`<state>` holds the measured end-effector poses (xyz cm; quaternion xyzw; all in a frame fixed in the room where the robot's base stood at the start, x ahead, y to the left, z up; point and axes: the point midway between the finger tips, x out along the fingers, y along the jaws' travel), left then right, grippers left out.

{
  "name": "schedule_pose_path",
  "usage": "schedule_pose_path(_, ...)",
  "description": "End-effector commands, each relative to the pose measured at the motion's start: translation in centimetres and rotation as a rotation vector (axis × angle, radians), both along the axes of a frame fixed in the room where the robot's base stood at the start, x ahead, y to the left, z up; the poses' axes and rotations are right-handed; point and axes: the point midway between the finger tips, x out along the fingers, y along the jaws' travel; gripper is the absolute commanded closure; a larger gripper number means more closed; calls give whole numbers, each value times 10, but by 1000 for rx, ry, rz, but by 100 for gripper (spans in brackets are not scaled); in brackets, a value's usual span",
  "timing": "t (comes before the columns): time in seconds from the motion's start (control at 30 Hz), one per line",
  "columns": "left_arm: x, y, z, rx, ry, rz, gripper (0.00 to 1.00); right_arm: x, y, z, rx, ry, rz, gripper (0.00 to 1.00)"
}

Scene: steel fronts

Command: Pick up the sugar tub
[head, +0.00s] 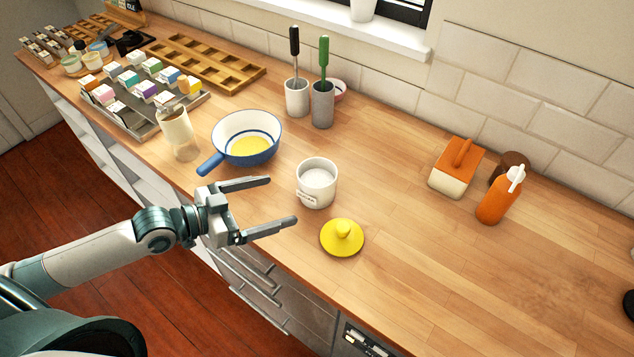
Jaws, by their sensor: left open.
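The sugar tub (315,184) is a small white pot filled with white sugar, with a label low on its front. It stands upright and uncovered on the wooden counter near the middle of the head view. A yellow lid (342,238) with a round knob lies on the counter in front of it, to the right. My left gripper (283,201) is open and empty, just left of the tub. Its two fingers point right toward the tub, apart from it as far as I can tell. My right gripper is not in view.
A blue-rimmed white pan (262,126) with yellow contents is behind the gripper. Two utensil pots (322,108) stand behind the tub. An orange-lidded box (448,181) and orange bottle (492,207) stand right. Trays of small boxes (155,128) fill the left.

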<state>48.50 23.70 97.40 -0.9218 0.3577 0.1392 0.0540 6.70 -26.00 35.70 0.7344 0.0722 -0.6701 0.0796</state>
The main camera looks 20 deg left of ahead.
Motion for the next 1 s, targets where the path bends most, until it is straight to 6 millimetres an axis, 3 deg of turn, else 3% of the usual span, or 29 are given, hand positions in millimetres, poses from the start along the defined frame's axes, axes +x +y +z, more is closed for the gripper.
schedule_pose_path(0.3,31,-27,-10,-2,-1,1,8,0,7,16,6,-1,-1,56)
schedule_pose_path(1.0,47,-38,-16,-2,-1,0,8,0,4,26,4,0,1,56)
